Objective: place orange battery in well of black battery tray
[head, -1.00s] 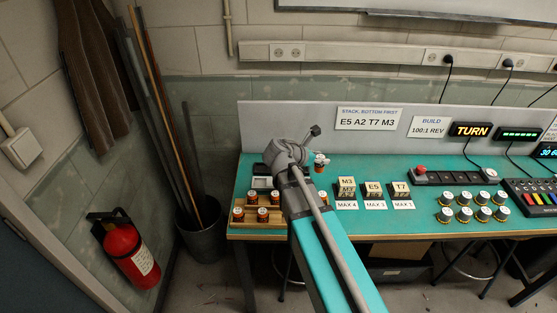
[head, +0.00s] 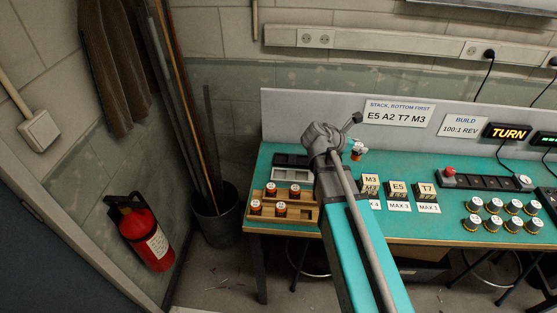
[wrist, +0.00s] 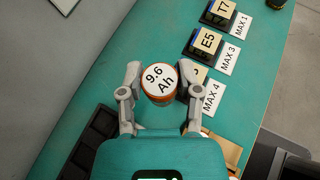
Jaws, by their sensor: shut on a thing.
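My gripper (wrist: 161,88) is shut on an orange battery (wrist: 158,80) with a white top marked 9.6 Ah, one finger on each side. In the head view the held battery (head: 357,152) shows just right of my wrist, above the bench; the fingers are mostly hidden there. The black battery tray (head: 291,160) lies at the bench's left end, behind the wooden rack. It also shows at the lower left in the wrist view (wrist: 92,140), apart from the battery, with its wells partly cut off by my gripper's body.
A wooden rack (head: 264,195) holds several orange batteries at the bench's front left. Blocks M3 (head: 370,182), E5 (head: 398,188) and T7 (head: 426,191) stand to the right. Bare green bench lies between the tray and the blocks.

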